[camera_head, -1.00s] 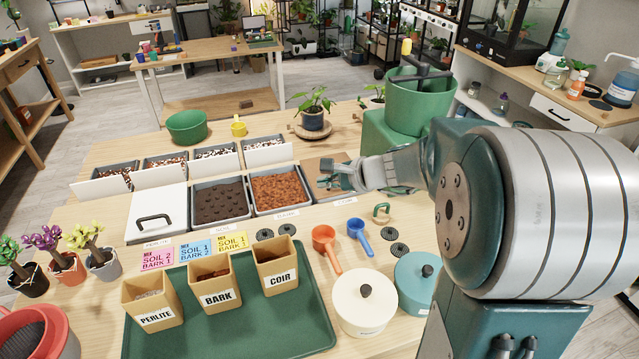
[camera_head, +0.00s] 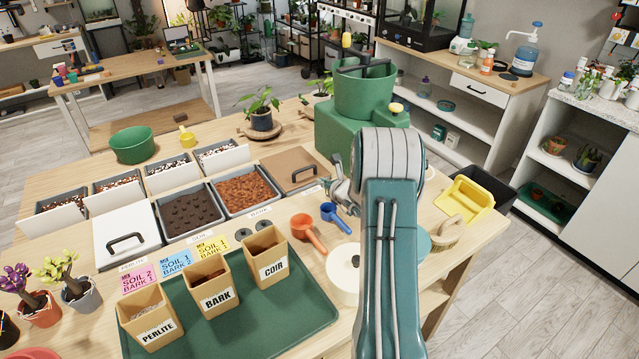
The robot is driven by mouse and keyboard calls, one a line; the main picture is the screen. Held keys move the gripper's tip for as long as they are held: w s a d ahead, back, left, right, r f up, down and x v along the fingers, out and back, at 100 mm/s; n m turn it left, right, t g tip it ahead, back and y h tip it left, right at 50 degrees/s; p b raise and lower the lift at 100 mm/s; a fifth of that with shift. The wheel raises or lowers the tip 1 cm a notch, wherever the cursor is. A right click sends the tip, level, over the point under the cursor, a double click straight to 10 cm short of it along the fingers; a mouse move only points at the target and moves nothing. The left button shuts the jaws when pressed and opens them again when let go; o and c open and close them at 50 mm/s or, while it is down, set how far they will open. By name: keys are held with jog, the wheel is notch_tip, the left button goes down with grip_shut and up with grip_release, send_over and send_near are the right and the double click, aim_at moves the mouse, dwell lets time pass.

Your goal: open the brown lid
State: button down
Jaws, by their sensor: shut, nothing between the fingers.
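The brown lid (camera_head: 285,166) lies flat over a bin at the right end of the row of bins. Its dark handle (camera_head: 304,172) shows near the lid's right side. My gripper (camera_head: 338,172) is just right of the lid, apart from the handle in the picture. It is shut and holds nothing. My arm hides part of the gripper and the table behind it.
Left of the lid are open bins of bark (camera_head: 248,191) and soil (camera_head: 188,212), and a white lid (camera_head: 125,232). Red (camera_head: 305,226) and blue (camera_head: 332,212) scoops lie in front. A green machine (camera_head: 345,125) stands behind. The green tray (camera_head: 285,318) holds labelled boxes.

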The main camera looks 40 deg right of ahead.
aim_at(310, 182)
jog(key=x, duration=0.4)
jog(key=a+x, duration=0.1)
jog(key=x, duration=0.1)
jog(key=shift+w, duration=0.45)
jog(key=shift+d+f, duration=0.1)
jog(key=shift+d, duration=0.15)
jog(key=shift+a+r, duration=0.1)
jog(key=shift+r, duration=0.1)
jog(key=shift+r, duration=0.2)
jog(key=shift+w+r, duration=0.1)
